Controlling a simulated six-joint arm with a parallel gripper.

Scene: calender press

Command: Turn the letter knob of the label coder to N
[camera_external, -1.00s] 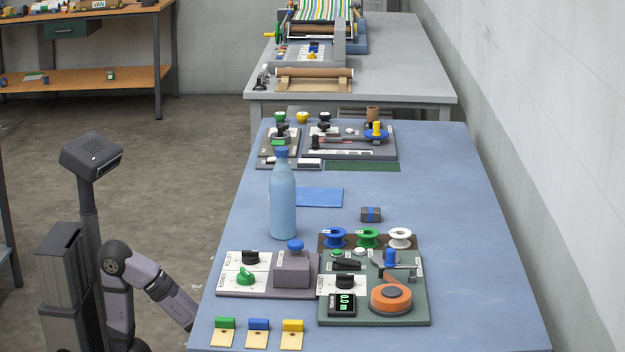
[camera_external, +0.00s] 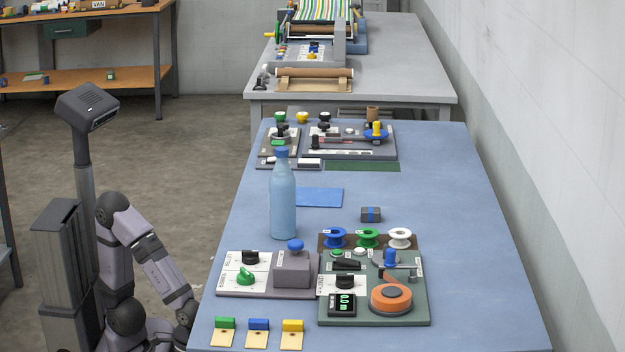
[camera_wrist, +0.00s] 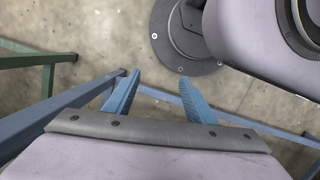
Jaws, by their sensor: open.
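A grey panel (camera_external: 265,290) lies near the front left of the blue table in the external view and appears to be the label coder. It carries a black knob (camera_external: 250,258), a green knob (camera_external: 245,277) below it, and a grey block (camera_external: 291,268) with a blue top knob. The lettering beside the knobs is too small to read surely, so the knob setting cannot be told. My gripper (camera_wrist: 160,78) shows two blue fingers spread apart with nothing between them, above bare floor. In the external view its fingers are not visible; my arm is left of the table, apart from the panel.
A green panel (camera_external: 410,312) with an orange disc stands right of the grey one. A tall blue bottle (camera_external: 283,205) stands behind the grey panel. Several tags with coloured blocks (camera_external: 258,333) lie in front. The table (camera_external: 470,270) is clear at the right.

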